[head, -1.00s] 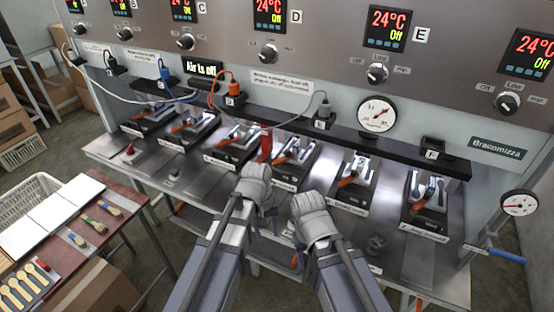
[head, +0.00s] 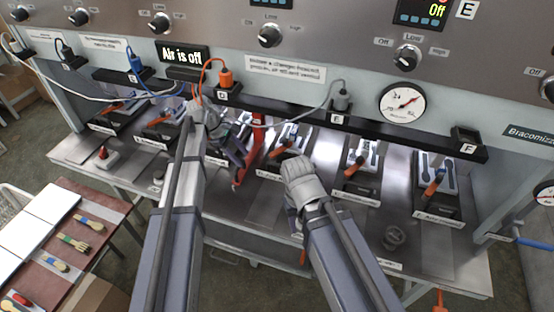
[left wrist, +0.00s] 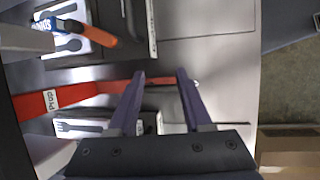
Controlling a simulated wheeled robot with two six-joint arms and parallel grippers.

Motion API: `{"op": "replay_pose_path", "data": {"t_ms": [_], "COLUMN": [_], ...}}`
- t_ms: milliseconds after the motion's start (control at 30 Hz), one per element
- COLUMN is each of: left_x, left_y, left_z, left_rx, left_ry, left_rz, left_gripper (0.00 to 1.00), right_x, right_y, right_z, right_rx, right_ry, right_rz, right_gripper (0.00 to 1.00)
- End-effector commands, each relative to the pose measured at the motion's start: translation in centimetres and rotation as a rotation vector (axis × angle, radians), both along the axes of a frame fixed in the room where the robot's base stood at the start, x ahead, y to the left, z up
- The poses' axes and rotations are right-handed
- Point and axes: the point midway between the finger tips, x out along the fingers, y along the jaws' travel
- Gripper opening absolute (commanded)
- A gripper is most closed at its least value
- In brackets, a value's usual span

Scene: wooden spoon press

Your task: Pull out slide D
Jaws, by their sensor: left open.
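In the head view the slide fourth from the left (head: 284,166), by its place slide D, sits on the steel bench with an orange-handled press on it. Its label is too small to read. A red prop (head: 257,137) stands just left of it; in the left wrist view the red bar (left wrist: 75,92) reads "Prop". My left gripper (head: 236,160) is open beside the prop in the head view. In the wrist view its fingers (left wrist: 161,75) spread across the bar's thin end, and I cannot tell whether they touch it.
Other press slides (head: 357,180) line the bench (head: 235,225) on both sides. Cables hang from the plugs (head: 225,78) above my left gripper. The display (head: 183,54) reads "Air is off". A small table with spoons (head: 75,243) stands at the left.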

Motion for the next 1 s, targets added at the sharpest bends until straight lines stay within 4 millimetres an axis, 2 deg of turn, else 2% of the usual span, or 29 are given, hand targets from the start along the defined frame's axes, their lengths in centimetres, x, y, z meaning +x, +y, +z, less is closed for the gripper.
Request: {"op": "replay_pose_path", "data": {"t_ms": [533, 600, 700, 1000], "left_x": [1.4, 1.4, 1.5, 1.6], "left_y": [-11.2, -11.4, -11.9, -12.8], "left_z": [0.0, -1.8, -2.9, -4.5], "left_rx": [0.0, 0.001, 0.001, 0.001], "left_ry": [-0.001, 0.0, 0.0, 0.0], "left_rz": [-0.006, -0.003, -0.003, -0.003], "left_gripper": [0.49, 0.49, 0.49, 0.49], "right_x": [0.0, 0.0, 0.0, 0.0], "right_y": [0.0, 0.0, 0.0, 0.0], "right_z": [0.0, -1.8, -2.9, -4.5], "right_rx": [0.0, 0.0, 0.0, 0.0], "right_ry": [0.0, 0.0, 0.0, 0.0], "right_rz": [0.0, 0.0, 0.0, 0.0], "right_gripper": [0.5, 0.5, 0.5, 0.5]}}
